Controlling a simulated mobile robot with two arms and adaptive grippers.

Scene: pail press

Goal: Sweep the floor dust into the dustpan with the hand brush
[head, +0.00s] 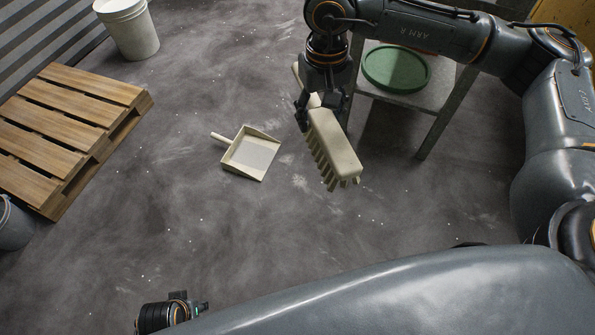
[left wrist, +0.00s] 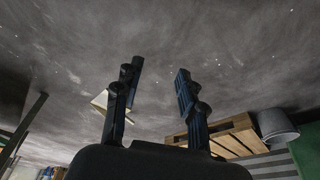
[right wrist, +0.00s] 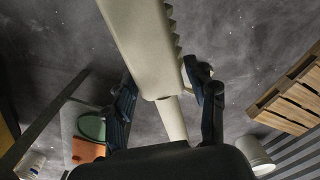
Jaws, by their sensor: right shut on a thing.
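A cream hand brush (head: 333,145) is held in the air by my right gripper (head: 312,112), bristles down and to the left. In the right wrist view the brush (right wrist: 145,40) shows its toothed bristle side, and my right gripper (right wrist: 165,92) is shut on its handle. The cream dustpan (head: 250,155) lies on the floor left of the brush, its handle to the upper left. Pale dust patches (head: 300,182) and small white specks lie on the dark floor near the dustpan. My left gripper (left wrist: 158,70) is open and empty; in the head view only part of it shows at the bottom.
A wooden pallet (head: 75,115) lies at the left, with a white pail (head: 130,30) behind it and a grey bucket (head: 12,225) at the left edge. A grey table (head: 420,101) with a green round lid (head: 396,66) stands behind my right arm.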

